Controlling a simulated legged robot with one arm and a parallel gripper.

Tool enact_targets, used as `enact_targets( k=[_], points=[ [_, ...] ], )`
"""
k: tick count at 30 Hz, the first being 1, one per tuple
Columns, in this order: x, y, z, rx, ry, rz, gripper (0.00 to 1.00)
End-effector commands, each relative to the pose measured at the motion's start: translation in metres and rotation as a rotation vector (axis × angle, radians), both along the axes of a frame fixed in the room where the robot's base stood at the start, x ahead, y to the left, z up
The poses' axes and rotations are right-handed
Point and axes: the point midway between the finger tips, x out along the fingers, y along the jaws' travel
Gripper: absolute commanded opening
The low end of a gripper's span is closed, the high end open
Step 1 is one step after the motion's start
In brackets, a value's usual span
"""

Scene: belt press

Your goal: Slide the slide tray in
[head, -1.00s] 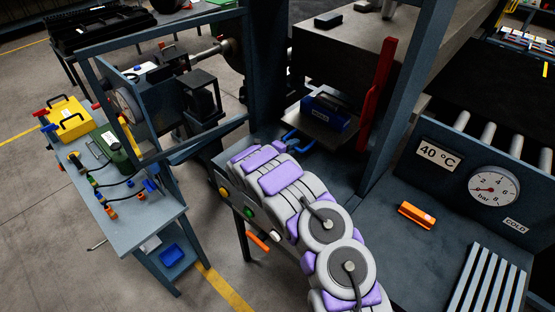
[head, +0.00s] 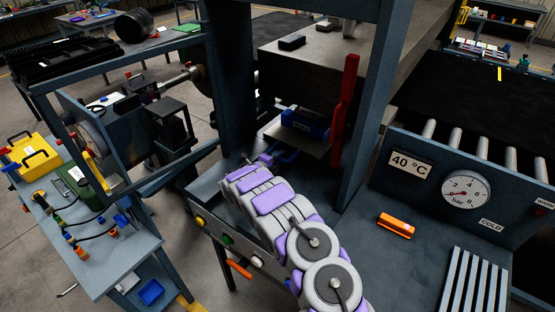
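The slide tray (head: 314,147) is a flat grey plate low in the press opening, under the heavy grey press block (head: 325,58). A dark blue labelled block (head: 304,123) sits on it. A bright blue handle (head: 287,156) shows at its front edge. My gripper (head: 267,160) is at the far end of my grey and purple arm, just left of the handle. It is small and partly hidden by my arm, so I cannot tell whether its fingers are open or touch the handle.
A red upright bar (head: 344,112) and a blue-grey post (head: 368,110) stand right of the tray. An orange object (head: 396,225) lies on the right deck near the pressure gauge (head: 465,190). A side table (head: 110,255) with tools stands left.

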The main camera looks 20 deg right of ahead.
Motion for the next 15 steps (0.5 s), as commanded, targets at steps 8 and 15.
enact_targets(
  k=[8,15],
  points=[
    [-0.007,0.013,0.006,-0.002,-0.002,0.002,0.38],
    [-0.034,0.054,0.018,-0.005,-0.001,0.005,0.38]
  ],
)
